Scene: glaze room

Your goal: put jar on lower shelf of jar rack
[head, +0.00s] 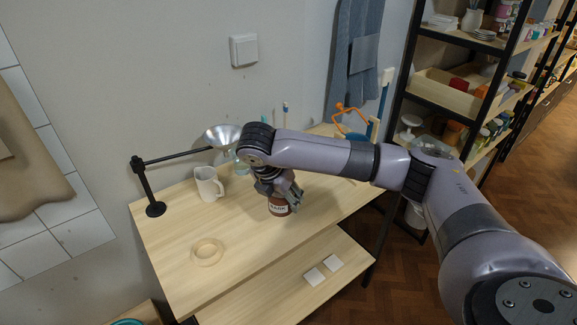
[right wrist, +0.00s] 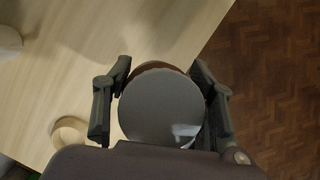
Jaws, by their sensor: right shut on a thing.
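The jar (head: 279,208) is brown-red with a pale label, at the right part of the wooden table. My right gripper (head: 284,193) is shut on it from above. In the right wrist view the jar's round grey lid (right wrist: 160,108) sits between the two fingers. I cannot tell whether the jar's base touches the table top. A black-framed rack (head: 462,120) with wooden shelves stands at the right and holds jars, bottles and a wooden bin; it appears to be the jar rack. My arm hides part of its lower shelves. My left gripper is not in view.
Two white tiles (head: 314,276) lie on the board below.

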